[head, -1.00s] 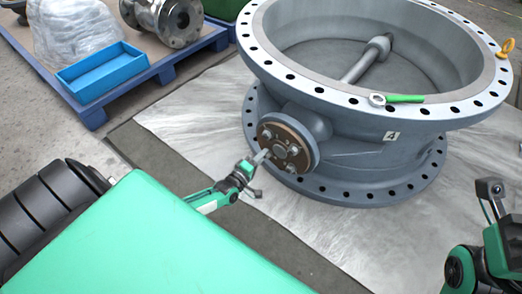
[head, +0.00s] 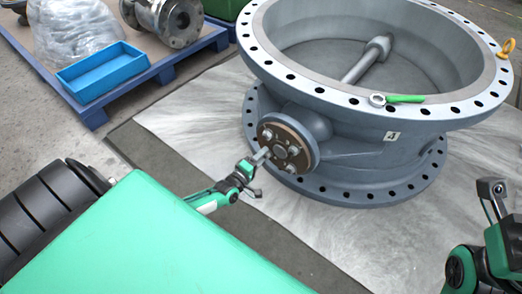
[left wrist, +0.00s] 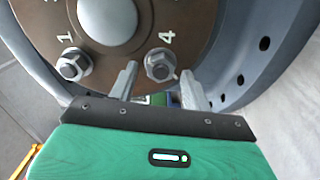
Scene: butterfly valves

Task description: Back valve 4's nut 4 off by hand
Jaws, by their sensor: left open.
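Valve 4 (head: 345,150) is a large grey butterfly valve lying on its flange, with a small "4" tag on its side. Its brown round cover plate (head: 270,133) carries several nuts. In the left wrist view nut 4 (left wrist: 160,65) sits on its stud beside the stamped "4", and nut 1 (left wrist: 73,64) is to its left. My left gripper (head: 262,157) is at the cover's lower left edge. In the left wrist view its fingers (left wrist: 160,85) are open, one on each side of nut 4, with gaps visible. My right gripper (head: 490,190) is at the right edge, away from the valve.
A blue tray (head: 103,72) sits on a blue pallet (head: 180,66) at the left, with a wrapped bundle and a metal fitting. The grey floor sheet around the valve is clear.

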